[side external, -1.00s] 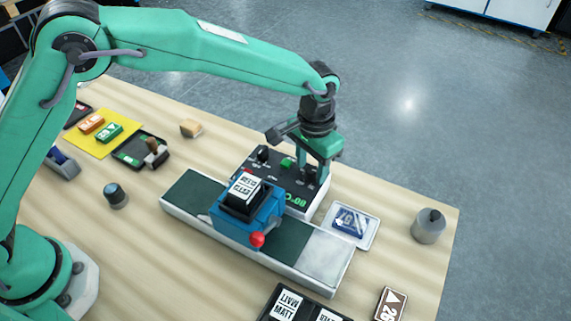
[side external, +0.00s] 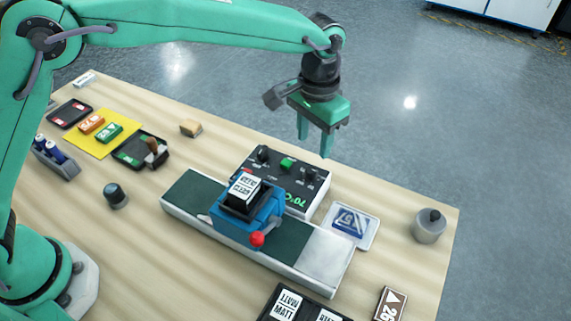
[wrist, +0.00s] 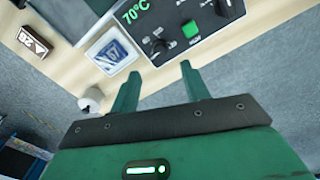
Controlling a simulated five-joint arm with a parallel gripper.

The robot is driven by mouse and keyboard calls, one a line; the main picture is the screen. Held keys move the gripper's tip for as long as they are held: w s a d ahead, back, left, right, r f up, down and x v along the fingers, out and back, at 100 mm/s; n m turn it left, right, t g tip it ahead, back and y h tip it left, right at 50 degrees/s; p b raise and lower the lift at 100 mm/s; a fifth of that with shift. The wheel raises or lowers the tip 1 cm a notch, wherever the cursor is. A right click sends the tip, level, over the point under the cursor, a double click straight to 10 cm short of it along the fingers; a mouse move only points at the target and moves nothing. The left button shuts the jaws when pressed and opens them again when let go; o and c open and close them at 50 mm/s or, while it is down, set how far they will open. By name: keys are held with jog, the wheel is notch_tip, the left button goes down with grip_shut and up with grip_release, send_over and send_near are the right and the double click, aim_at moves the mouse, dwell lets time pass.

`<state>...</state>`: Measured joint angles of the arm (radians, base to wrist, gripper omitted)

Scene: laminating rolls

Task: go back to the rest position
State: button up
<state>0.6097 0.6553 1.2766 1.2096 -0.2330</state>
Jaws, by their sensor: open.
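My gripper (side external: 314,150) is open and empty, raised in the air above and behind the black control box (side external: 285,180) in the side view. In the wrist view its two green fingers (wrist: 157,85) stand apart with nothing between them. The control box also shows in the wrist view (wrist: 170,52), with a green button, black knobs and a lit "70°C" reading. The laminator (side external: 247,215) has a blue roller housing, a red-knobbed lever and a roll with a white label on top.
A white tray with a blue-marked item (side external: 350,224) lies right of the control box, with a grey weight (side external: 429,226) beyond it. A yellow mat (side external: 102,133) with orange and green blocks lies at left. A wooden block (side external: 190,128) stands behind. Air around my gripper is clear.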

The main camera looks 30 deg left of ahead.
jog(key=s+a+r+n+t, duration=0.1)
jog(key=s+a+r, duration=0.4)
jog(key=a, duration=0.5)
jog(key=s+a+r+n+t, duration=0.1)
jog(key=s+a+r+t, duration=0.15)
jog(key=a+r, duration=0.65)
jog(key=s+a+f+n+t, duration=0.2)
jog(key=s+a+f, duration=0.2)
jog(key=s+a, duration=0.9)
jog(key=s, duration=0.3)
